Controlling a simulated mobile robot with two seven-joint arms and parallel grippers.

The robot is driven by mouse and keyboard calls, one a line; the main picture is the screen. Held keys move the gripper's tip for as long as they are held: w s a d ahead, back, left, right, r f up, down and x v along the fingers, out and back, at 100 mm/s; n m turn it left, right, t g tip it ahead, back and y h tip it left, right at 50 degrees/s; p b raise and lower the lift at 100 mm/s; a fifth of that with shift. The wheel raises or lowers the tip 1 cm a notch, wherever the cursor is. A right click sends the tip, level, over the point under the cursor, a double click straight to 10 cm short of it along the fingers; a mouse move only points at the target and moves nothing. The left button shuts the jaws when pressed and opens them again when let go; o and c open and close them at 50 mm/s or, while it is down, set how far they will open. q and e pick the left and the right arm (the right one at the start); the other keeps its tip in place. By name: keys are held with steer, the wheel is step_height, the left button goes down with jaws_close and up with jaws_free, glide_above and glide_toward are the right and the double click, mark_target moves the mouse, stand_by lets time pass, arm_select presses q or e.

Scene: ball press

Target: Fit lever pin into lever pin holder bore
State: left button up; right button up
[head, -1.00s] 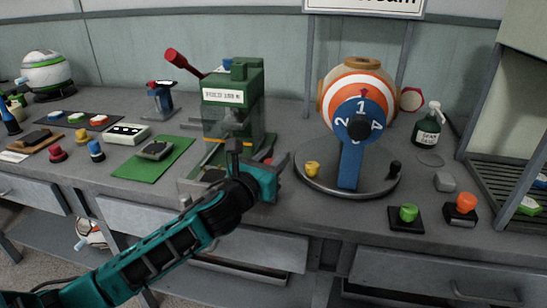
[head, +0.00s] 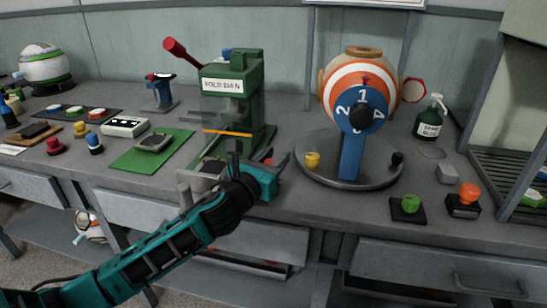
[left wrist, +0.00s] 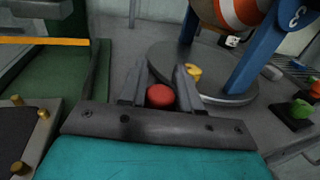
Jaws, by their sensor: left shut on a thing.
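My left gripper (head: 258,162) is in front of the green press (head: 235,95), at the bench's front. In the left wrist view its two fingers (left wrist: 160,88) stand on either side of a red round-topped piece (left wrist: 160,96), shut on it. I take this piece for the lever pin; only its red top shows. In the head view a bit of red shows by the fingertips. The press has a red-knobbed lever (head: 175,47) at its upper left. The lever pin holder and its bore cannot be made out clearly.
A round grey base (head: 330,178) with a striped ball and blue numbered dial stands right of the gripper, a yellow knob (head: 312,158) at its near side. A green mat (head: 130,162) lies left of the press. Green and orange buttons stand at right.

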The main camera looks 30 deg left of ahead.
arm_select(q)
steer(key=shift+f+b, duration=0.35)
steer(key=shift+f, duration=0.25)
steer(key=o, duration=1.1)
steer(key=shift+s, duration=0.1)
steer(key=shift+s+a+p, duration=0.2)
steer(key=shift+s+p, duration=0.15)
steer(key=shift+s, duration=6.05)
